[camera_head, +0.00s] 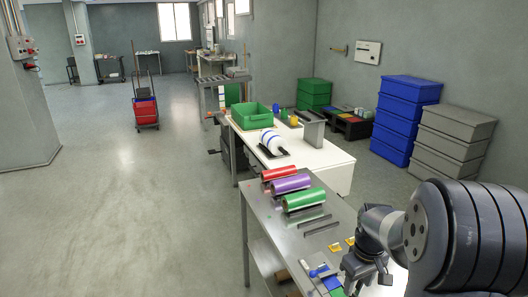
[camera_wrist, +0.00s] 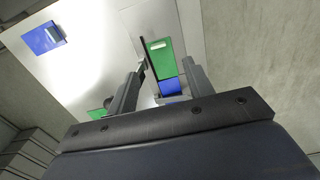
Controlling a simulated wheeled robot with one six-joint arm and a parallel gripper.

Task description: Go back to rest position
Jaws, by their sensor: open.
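My gripper (camera_head: 366,276) is at the lower right of the head view, over the near end of the grey metal table (camera_head: 262,219). In the wrist view my gripper (camera_wrist: 160,82) has its two fingers spread apart, with nothing held between them. Beyond the fingers, a green item (camera_wrist: 160,60) and a blue item (camera_wrist: 168,87) lie on the light surface. My arm comes in from the right edge and hides part of the table.
Red (camera_head: 279,172), purple (camera_head: 288,184) and green (camera_head: 303,199) rolls lie on the table. A white roll (camera_head: 272,142) and a green crate (camera_head: 252,115) are on the white table behind. Blue (camera_head: 404,113) and grey (camera_head: 449,143) crate stacks stand right. The left floor is clear.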

